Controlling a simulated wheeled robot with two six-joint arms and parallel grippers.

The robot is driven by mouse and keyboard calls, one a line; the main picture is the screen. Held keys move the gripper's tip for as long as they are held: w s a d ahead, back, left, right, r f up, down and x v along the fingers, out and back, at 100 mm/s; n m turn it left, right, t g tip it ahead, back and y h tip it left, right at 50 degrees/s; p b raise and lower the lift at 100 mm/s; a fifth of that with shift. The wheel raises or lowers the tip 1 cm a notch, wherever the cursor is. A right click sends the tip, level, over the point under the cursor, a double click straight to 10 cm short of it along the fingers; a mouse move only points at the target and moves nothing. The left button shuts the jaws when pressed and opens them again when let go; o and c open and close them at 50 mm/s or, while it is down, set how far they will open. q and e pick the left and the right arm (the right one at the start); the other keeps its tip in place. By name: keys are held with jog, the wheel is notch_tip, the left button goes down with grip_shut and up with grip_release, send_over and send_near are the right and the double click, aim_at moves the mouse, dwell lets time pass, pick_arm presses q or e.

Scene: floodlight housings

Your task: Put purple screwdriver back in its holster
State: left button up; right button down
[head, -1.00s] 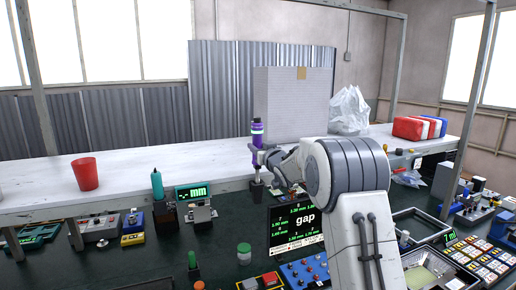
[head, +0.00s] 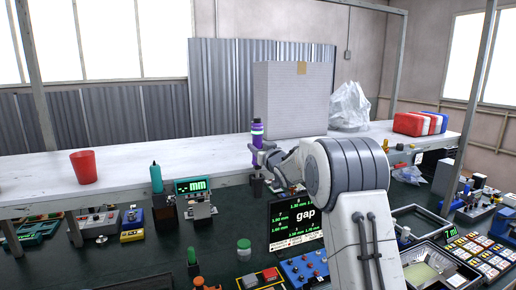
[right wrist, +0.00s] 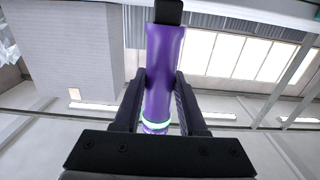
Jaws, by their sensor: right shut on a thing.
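The purple screwdriver (head: 257,134) stands upright in my right gripper (head: 260,148), with a pale band around its handle. The right wrist view shows the purple handle (right wrist: 164,70) between the two dark fingers of the right gripper (right wrist: 161,95), with a black end at the top. A small dark holster (head: 257,187) stands on the dark bench directly below the screwdriver in the head view. The gripper and shaft region overlap there, so I cannot tell whether the tip is inside it. My left gripper is not in view.
A teal-handled tool (head: 156,178) stands in a dark holder left of an "mm" display (head: 191,186). A "gap" screen (head: 296,224) is right of the holster. Behind is a white shelf (head: 140,160) with a red cup (head: 84,167) and a large grey box (head: 291,100).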

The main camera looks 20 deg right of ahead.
jog(key=shift+f+b, duration=2.05)
jog(key=shift+f, duration=0.25)
jog(key=shift+c, duration=1.9)
grip_release()
jog(key=shift+f, duration=0.15)
jog(key=s+b, duration=0.4)
jog(key=s, duration=0.6)
jog(key=shift+s+d, duration=0.15)
jog(key=shift+s, duration=0.1)
